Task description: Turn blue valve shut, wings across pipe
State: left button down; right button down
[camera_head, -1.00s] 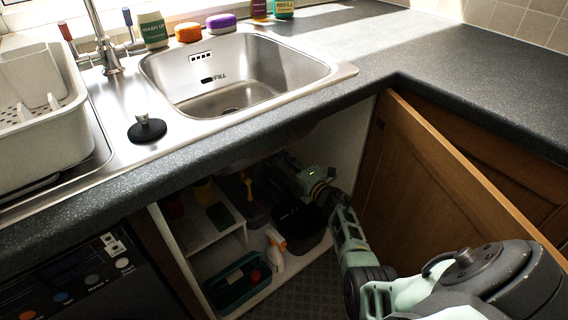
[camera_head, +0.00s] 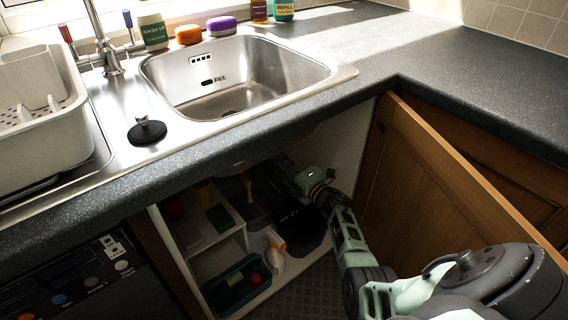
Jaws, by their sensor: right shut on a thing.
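My right gripper (camera_head: 279,170) reaches into the dark cupboard under the sink, its arm coming in from the lower right. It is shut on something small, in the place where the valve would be. The blue valve and its wings are hidden by the gripper, the shadow and the worktop edge, so I cannot tell how the wings lie against the pipe. The pipe cannot be made out either. My left gripper is not in view.
The open wooden door (camera_head: 450,180) stands right of my arm. Inside the cupboard are a white shelf unit (camera_head: 217,240), a green tub (camera_head: 238,287), an orange-and-white spray bottle (camera_head: 275,248) and a black bin (camera_head: 300,228). The worktop edge (camera_head: 250,138) overhangs the opening.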

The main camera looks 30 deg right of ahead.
pick_arm(q)
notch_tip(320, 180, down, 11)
jog(key=p, duration=0.3)
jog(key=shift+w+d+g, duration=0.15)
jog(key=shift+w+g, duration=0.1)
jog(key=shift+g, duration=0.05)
pick_arm(e)
jog(key=m, duration=1.7)
jog(key=shift+f+m, duration=0.1)
jog(key=shift+m, duration=0.3)
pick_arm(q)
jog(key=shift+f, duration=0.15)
pick_arm(e)
jog(key=c, duration=1.7)
grip_release()
jog(key=s, duration=0.8)
jog(key=s+d, duration=0.1)
jog(key=s, duration=0.3)
jog(key=shift+a, duration=0.15)
